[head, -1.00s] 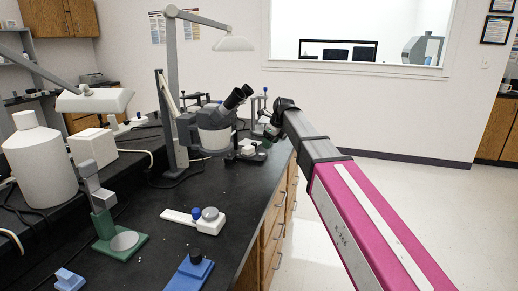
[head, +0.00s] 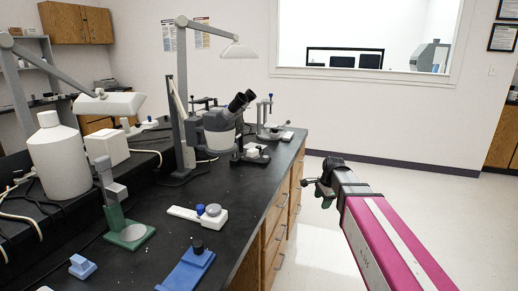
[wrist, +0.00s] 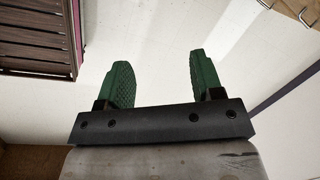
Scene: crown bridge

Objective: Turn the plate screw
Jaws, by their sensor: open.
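No part is clearly identifiable as the plate screw. Knobs show on the bench: a white plate (head: 187,214) carries a blue knob (head: 200,209) and a grey round knob (head: 213,210), and a blue block (head: 185,270) carries a black knob (head: 198,247). A stand with a wide base and upright posts (head: 265,115) is at the bench's far end. My gripper (head: 318,190) is out over the floor, right of the bench edge and apart from all of these. In the wrist view its green fingers (wrist: 161,75) are spread with nothing between them.
The black bench (head: 165,185) has wooden drawers with protruding handles (head: 281,232) facing my arm. A microscope (head: 220,130), a green-based stand (head: 128,235) and a lamp (head: 238,52) stand on it. The pale floor (head: 410,215) to the right is clear.

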